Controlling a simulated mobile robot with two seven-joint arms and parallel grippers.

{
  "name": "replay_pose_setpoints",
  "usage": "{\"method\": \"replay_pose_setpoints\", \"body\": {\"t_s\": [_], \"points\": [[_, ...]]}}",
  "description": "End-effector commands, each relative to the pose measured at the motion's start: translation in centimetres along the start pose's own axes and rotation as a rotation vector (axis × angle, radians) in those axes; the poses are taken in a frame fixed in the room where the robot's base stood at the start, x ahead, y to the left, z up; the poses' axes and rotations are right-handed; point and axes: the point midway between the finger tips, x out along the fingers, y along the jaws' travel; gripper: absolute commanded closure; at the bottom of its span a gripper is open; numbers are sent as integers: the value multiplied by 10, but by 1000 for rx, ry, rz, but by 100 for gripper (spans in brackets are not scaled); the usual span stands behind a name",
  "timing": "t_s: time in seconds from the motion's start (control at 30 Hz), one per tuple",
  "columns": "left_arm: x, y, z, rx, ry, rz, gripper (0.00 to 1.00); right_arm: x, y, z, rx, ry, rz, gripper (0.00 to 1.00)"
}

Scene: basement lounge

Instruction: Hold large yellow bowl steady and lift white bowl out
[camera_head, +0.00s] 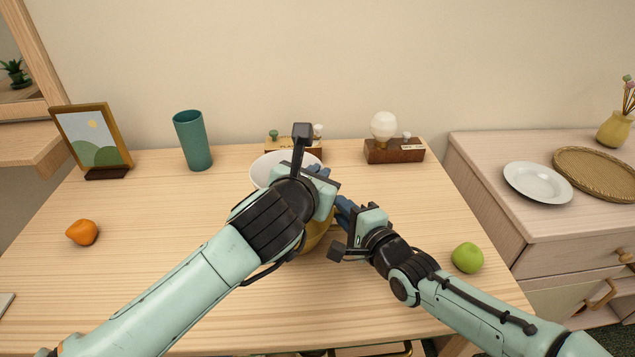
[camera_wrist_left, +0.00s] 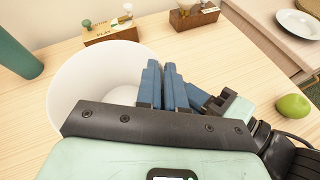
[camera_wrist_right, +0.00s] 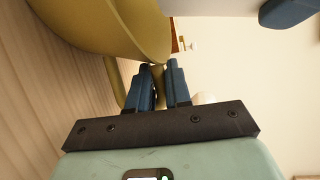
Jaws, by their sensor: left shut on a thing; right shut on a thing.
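The white bowl (camera_head: 265,172) shows behind my left arm in the head view, and its inside fills much of the left wrist view (camera_wrist_left: 85,85). My left gripper (camera_head: 320,170) is shut on its right rim; the fingers (camera_wrist_left: 168,88) cross that edge. The large yellow bowl (camera_head: 318,234) is mostly hidden under my left gripper in the head view. Its curved side and rim show in the right wrist view (camera_wrist_right: 115,25). My right gripper (camera_head: 342,206) is shut on the yellow bowl's rim (camera_wrist_right: 158,82). A left fingertip (camera_wrist_right: 290,10) appears well above that rim.
A green cup (camera_head: 193,140) and a picture frame (camera_head: 92,140) stand at the back left. Two wooden blocks with knobs, one with a bulb (camera_head: 384,127), stand at the back. An orange fruit (camera_head: 82,232) lies left, a green apple (camera_head: 467,257) right. A cabinet with a plate (camera_head: 538,182) stands at right.

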Motion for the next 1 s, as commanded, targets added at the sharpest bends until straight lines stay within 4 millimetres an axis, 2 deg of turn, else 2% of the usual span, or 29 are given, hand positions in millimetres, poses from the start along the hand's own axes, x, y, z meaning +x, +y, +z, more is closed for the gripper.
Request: {"method": "replay_pose_setpoints", "body": {"t_s": [0.53, 0.9, 0.93, 1.0], "points": [[-12, 6, 30, -1, -1, -2, 100, 0, 0, 0, 0, 0, -1, 100], [-14, 7, 34, 0, 0, -2, 100, 0, 0, 0, 0, 0, -1, 100], [-14, 7, 34, 0, 0, -2, 100, 0, 0, 0, 0, 0, -1, 75], [-14, 7, 34, 0, 0, -2, 100, 0, 0, 0, 0, 0, -1, 52]]}}
